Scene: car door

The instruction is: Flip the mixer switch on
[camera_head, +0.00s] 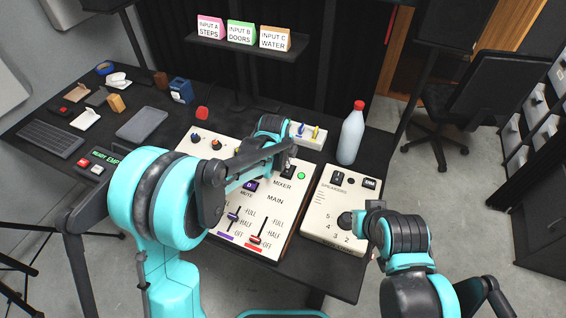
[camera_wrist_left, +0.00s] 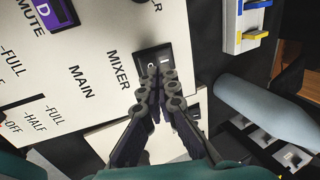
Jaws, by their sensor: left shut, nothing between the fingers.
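The mixer panel (camera_head: 275,205) is a cream board with black labels and sliders. Its black rocker switch, labelled MIXER, shows at the upper right (camera_head: 289,171), with a lit green lamp (camera_head: 301,176) beside it. In the left wrist view the mixer switch (camera_wrist_left: 153,56) is partly covered by my fingertips. My left gripper (camera_head: 287,158) is shut and empty, its tips at the switch; I cannot tell whether they touch it. It also shows in the left wrist view (camera_wrist_left: 160,76). My right gripper (camera_head: 373,206) is by the speakers box, its fingers unclear.
The cream speakers box (camera_head: 318,228) with a black dial stands right of the panel. A white bottle (camera_head: 351,135) with a red cap stands behind it. A small box with blue and yellow switches (camera_head: 308,133) is behind the panel. A keyboard (camera_head: 50,138) lies far left.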

